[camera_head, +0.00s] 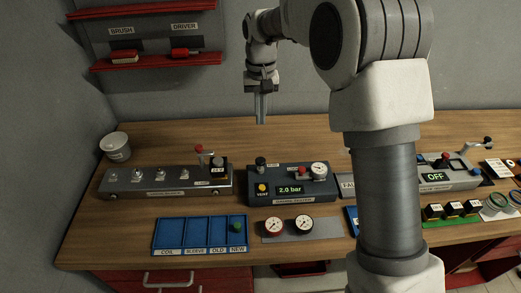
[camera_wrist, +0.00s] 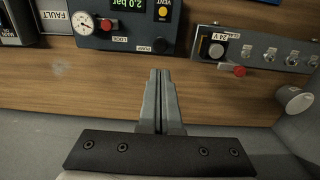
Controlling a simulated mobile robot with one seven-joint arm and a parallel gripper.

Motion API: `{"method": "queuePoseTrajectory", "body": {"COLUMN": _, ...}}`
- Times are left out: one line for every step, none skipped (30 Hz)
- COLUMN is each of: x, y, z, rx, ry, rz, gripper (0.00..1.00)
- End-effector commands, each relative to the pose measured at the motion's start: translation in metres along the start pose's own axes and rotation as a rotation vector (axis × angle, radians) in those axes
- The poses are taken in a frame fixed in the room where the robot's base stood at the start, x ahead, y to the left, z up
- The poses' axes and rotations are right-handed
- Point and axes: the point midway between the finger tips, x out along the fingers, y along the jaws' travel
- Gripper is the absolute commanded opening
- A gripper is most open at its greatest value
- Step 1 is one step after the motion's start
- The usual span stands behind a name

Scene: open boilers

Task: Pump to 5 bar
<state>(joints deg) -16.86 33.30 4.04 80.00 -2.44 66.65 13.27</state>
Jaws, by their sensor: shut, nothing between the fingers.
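The dark gauge tester (camera_head: 292,200) sits on the bench, and its green display (camera_head: 289,189) reads 2.0 bar. A black knob (camera_head: 260,161) stands at its back left, a yellow VENT button (camera_head: 262,189) is below it, and a red LOCK lever (camera_head: 302,171) is beside a round white-faced gauge (camera_head: 318,170). In the wrist view the tester appears upside down, with the black knob (camera_wrist: 160,45) ahead of the fingertips. My gripper (camera_head: 261,119) is shut and empty, pointing down behind and above the tester. In the wrist view its fingertips (camera_wrist: 158,73) are apart from the knob.
A grey box with a 24 V unit (camera_head: 217,172) stands left, with a white cup (camera_head: 116,146) behind. A blue tray (camera_head: 182,235) and two loose gauges (camera_head: 289,226) lie in front. A panel reading OFF (camera_head: 435,176) is right, partly behind my arm. The bench's back strip is clear.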

Motion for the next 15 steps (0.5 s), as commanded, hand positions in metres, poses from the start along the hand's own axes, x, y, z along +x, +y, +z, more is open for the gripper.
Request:
{"method": "queuePoseTrajectory", "body": {"x": 0.0011, "y": -0.0011, "z": -0.0011, "rx": -0.001, "ry": -0.002, "rz": 0.000, "gripper": 0.00}}
{"method": "queuePoseTrajectory", "body": {"x": 0.0016, "y": -0.0014, "z": -0.0014, "rx": -0.001, "ry": -0.002, "rz": 0.000, "gripper": 0.00}}
{"method": "queuePoseTrajectory", "body": {"x": 0.0020, "y": -0.0016, "z": -0.0015, "rx": -0.001, "ry": -0.003, "rz": 0.000, "gripper": 0.00}}
{"method": "queuePoseTrajectory", "body": {"x": 0.0021, "y": -0.0016, "z": -0.0016, "rx": -0.001, "ry": -0.003, "rz": 0.000, "gripper": 0.00}}
{"method": "queuePoseTrajectory", "body": {"x": 0.0021, "y": -0.0016, "z": -0.0015, "rx": -0.001, "ry": -0.003, "rz": 0.000, "gripper": 0.00}}
{"method": "queuePoseTrajectory", "body": {"x": 0.0021, "y": -0.0015, "z": -0.0015, "rx": -0.001, "ry": -0.003, "rz": 0.000, "gripper": 0.00}}
{"method": "queuePoseTrajectory", "body": {"x": 0.0020, "y": -0.0015, "z": -0.0014, "rx": -0.001, "ry": -0.003, "rz": 0.000, "gripper": 0.00}}
{"method": "queuePoseTrajectory", "body": {"x": 0.0020, "y": -0.0015, "z": -0.0014, "rx": -0.001, "ry": -0.003, "rz": 0.000, "gripper": 0.00}}
{"method": "queuePoseTrajectory", "body": {"x": 0.0020, "y": -0.0014, "z": -0.0014, "rx": -0.001, "ry": -0.003, "rz": 0.000, "gripper": 0.00}}
{"method": "queuePoseTrajectory", "body": {"x": 0.0020, "y": -0.0014, "z": -0.0014, "rx": -0.001, "ry": -0.003, "rz": 0.000, "gripper": 0.00}}
{"method": "queuePoseTrajectory", "body": {"x": 0.0021, "y": -0.0013, "z": -0.0013, "rx": -0.001, "ry": -0.003, "rz": 0.000, "gripper": 0.00}}
{"method": "queuePoseTrajectory", "body": {"x": 0.0028, "y": -0.0013, "z": -0.0013, "rx": -0.001, "ry": -0.003, "rz": 0.000, "gripper": 0.00}}
{"method": "queuePoseTrajectory", "body": {"x": 0.0038, "y": -0.0013, "z": -0.0013, "rx": -0.001, "ry": -0.003, "rz": 0.000, "gripper": 0.00}}
{"method": "queuePoseTrajectory", "body": {"x": 0.0054, "y": -0.0012, "z": -0.0012, "rx": -0.001, "ry": -0.004, "rz": 0.000, "gripper": 0.00}}
{"method": "queuePoseTrajectory", "body": {"x": 0.0085, "y": -0.0012, "z": -0.0010, "rx": -0.001, "ry": -0.005, "rz": 0.001, "gripper": 0.00}}
